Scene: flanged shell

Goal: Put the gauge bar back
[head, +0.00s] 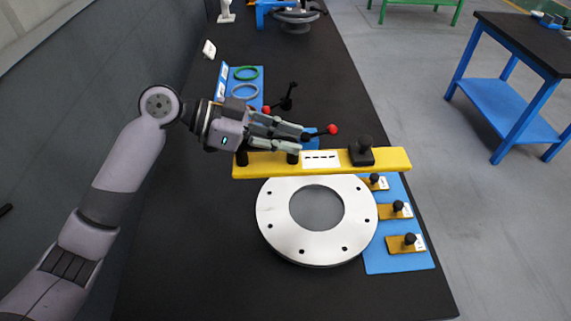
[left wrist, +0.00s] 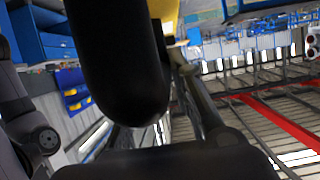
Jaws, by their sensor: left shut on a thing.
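The gauge bar (head: 330,164) is a long yellow bar with black posts, a white label and a black knobbed block near its right end. It lies across the far edge of the silver flanged ring (head: 285,238). I cannot tell whether it touches the ring. My left gripper (head: 297,140) is shut on the gauge bar near its left half, at a black post. In the left wrist view a large black rounded post (left wrist: 120,60) fills the middle, with a yellow piece (left wrist: 165,12) behind it. My right gripper is not in view.
A blue plate (head: 385,262) with several small knobbed yellow gauges lies right of the ring. Black tabletop (head: 190,270) is clear at front left.

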